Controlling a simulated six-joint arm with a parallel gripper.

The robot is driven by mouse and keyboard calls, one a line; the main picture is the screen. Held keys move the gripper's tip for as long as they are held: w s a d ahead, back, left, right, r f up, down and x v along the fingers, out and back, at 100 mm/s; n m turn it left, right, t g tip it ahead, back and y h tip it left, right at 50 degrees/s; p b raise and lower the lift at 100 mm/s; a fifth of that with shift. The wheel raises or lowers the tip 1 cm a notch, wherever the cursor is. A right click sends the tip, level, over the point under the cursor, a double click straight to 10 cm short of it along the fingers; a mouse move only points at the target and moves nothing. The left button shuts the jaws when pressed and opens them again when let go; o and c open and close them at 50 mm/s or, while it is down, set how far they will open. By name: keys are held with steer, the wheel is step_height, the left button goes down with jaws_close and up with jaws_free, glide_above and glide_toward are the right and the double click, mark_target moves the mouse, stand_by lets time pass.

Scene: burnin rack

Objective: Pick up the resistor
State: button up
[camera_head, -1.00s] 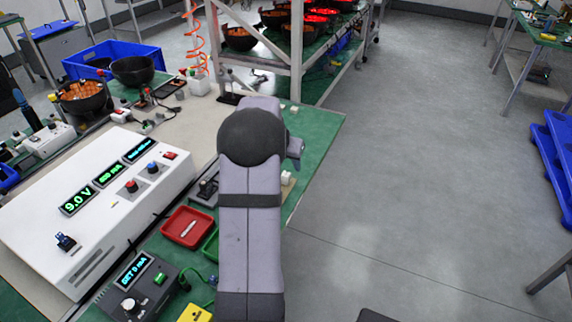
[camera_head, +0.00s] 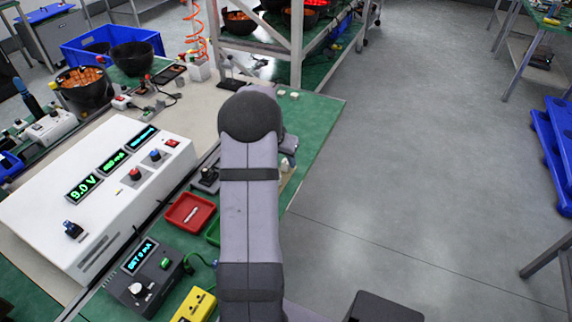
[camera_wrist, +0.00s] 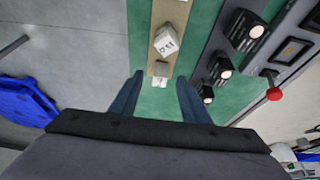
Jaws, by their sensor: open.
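A white block with dark print (camera_wrist: 166,40) sits on a beige strip on the green bench in the wrist view. In the head view my arm hides most of my gripper.
A white power supply (camera_head: 55,200) showing 9.0 V stands left of my arm. A dark meter box (camera_head: 140,280) and a yellow box (camera_head: 195,304) are near. In the wrist view, dark fixtures (camera_wrist: 244,30) line the right. Open floor (camera_head: 420,180) lies right of the bench.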

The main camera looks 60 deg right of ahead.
mark_target(285, 163)
steer(key=shift+p+x, duration=0.75)
steer(key=shift+x, duration=1.35)
steer(key=shift+d, duration=0.1)
steer(key=shift+c, duration=0.7)
jaws_close()
